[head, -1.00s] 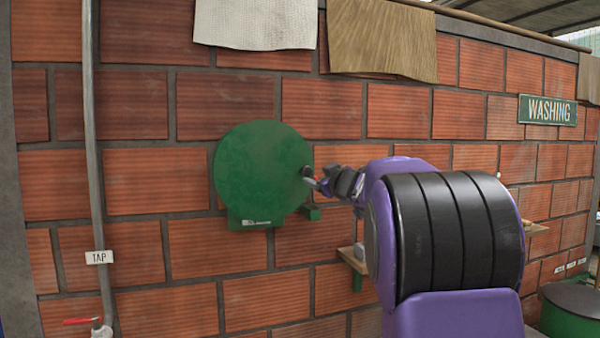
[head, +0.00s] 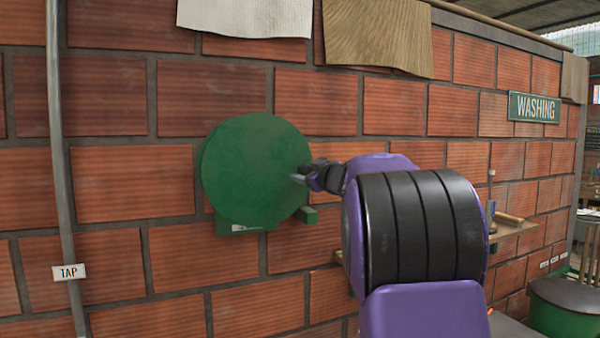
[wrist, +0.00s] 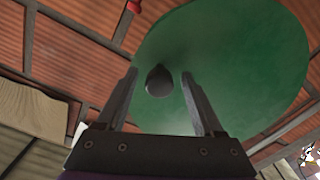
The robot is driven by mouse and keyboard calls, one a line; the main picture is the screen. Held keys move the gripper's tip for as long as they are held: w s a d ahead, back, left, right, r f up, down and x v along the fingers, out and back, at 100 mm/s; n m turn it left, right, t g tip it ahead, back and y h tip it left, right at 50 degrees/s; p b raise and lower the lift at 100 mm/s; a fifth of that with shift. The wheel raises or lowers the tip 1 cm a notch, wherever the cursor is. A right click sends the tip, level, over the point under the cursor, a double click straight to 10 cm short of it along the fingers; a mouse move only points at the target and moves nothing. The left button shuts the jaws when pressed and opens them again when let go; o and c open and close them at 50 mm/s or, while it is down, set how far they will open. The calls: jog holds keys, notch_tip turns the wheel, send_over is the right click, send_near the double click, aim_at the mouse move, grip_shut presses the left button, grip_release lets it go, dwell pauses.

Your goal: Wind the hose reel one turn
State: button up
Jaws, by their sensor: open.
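The hose reel (head: 250,165) is a round green disc on a green bracket, mounted on the brick wall left of centre in the head view. In the wrist view its green face (wrist: 245,60) fills the upper right. A dark rounded crank knob (wrist: 159,82) stands out from the disc. My gripper (head: 303,179) is at the disc's right edge in the head view. In the wrist view my gripper (wrist: 158,76) is open, with the knob between its two fingers and visible gaps on both sides. The hose itself is not visible.
A pipe (head: 57,150) with a TAP label (head: 68,272) runs down the wall at left. Cloths (head: 375,38) hang above the reel. A wooden shelf (head: 515,230) and a green bin (head: 565,308) are at right, beneath a WASHING sign (head: 535,107).

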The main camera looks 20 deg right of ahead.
jog(key=shift+w, duration=0.2)
grip_shut()
dwell(0.4)
dwell(1.1)
